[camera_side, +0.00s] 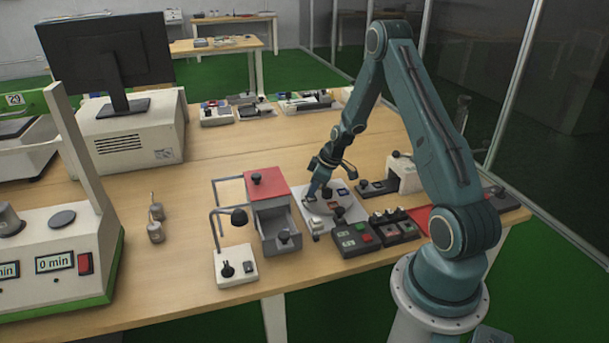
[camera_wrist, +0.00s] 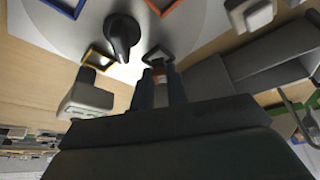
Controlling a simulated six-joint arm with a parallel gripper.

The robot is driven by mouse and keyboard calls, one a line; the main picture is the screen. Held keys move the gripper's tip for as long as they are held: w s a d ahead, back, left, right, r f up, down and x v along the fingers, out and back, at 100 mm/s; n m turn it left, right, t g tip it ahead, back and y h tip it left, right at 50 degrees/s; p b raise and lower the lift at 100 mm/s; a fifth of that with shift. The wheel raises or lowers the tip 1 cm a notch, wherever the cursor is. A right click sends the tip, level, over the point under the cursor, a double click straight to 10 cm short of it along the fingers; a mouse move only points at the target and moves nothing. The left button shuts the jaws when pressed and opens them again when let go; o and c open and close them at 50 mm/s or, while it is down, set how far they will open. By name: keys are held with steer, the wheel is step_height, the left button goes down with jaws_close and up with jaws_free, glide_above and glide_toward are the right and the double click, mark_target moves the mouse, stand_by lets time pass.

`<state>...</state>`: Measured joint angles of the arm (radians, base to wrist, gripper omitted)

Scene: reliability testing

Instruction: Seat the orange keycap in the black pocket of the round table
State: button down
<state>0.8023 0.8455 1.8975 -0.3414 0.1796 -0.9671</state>
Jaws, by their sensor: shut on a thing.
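The round table (camera_wrist: 190,30) is a pale disc with a black knob (camera_wrist: 122,38) and several coloured square frames. The black pocket (camera_wrist: 158,52) is at its near edge in the wrist view. My gripper (camera_wrist: 159,76) is shut on the orange keycap (camera_wrist: 170,70), right at the near side of the black pocket. Only a small orange part shows between the fingers. I cannot tell whether the keycap touches the pocket. In the side view, my gripper (camera_side: 315,192) is low over the left part of the round table (camera_side: 318,208), and the keycap is hidden there.
A grey drawer box with a red top (camera_side: 266,183) stands left of the round table, its drawer open. A white switch box (camera_side: 234,266) is at front left. Button boxes (camera_side: 357,239) stand close in front. Free wood lies at left (camera_side: 180,200).

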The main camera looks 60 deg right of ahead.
steer(key=shift+f, duration=0.35)
stand_by(0.7)
steer(key=c, duration=1.3)
jaws_free()
steer(key=shift+r, duration=0.15)
steer(key=shift+r, duration=2.8)
steer(key=shift+r, duration=0.1)
